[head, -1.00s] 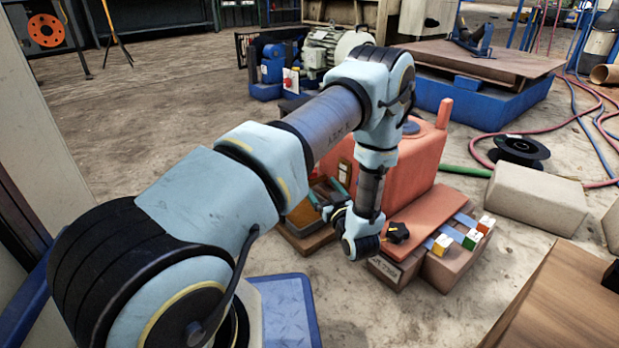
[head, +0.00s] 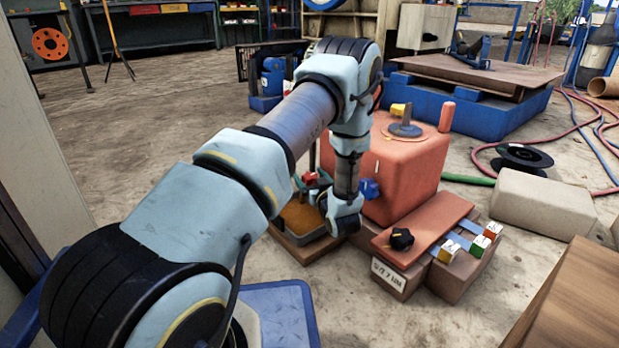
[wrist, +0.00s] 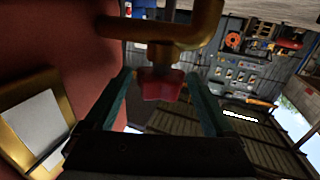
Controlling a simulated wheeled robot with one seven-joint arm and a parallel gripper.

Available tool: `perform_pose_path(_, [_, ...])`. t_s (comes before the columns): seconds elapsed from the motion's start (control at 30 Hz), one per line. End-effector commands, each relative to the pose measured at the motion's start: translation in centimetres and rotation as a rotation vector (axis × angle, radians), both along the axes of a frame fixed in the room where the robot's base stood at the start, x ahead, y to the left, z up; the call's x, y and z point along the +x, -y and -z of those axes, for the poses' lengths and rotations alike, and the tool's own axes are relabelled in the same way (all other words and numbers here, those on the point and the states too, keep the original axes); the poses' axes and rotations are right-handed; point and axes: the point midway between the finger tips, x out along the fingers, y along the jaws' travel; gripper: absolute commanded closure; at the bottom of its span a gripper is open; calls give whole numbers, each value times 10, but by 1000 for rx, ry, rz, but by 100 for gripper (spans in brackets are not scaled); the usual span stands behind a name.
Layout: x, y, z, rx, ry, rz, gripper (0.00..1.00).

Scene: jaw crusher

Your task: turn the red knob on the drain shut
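The red knob (head: 310,178) shows in the head view at the left side of the red housing, partly hidden by my arm. In the wrist view, the red knob (wrist: 163,87) sits below a bent brass pipe (wrist: 190,32), on a short stem. My gripper (wrist: 158,79) is open, with one green finger on each side of the knob and a visible gap at both sides. In the head view, my gripper (head: 318,184) is mostly hidden behind my wrist, beside the housing.
A blue knob (head: 369,189) is on the red housing (head: 410,175), right of my wrist. A black knob (head: 401,238) is on the lower block in front. A shallow tray (head: 304,246) lies below my gripper. Red wall fills the wrist view's left.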

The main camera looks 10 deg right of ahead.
Motion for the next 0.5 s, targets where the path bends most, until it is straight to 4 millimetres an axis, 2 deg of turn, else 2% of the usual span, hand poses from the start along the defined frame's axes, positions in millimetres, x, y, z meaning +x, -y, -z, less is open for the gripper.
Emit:
perform_pose_path(0.07, [0, 0, 0, 0, 0, 0, 22])
perform_pose_path(0.5, [0, 0, 0, 0, 0, 0, 71])
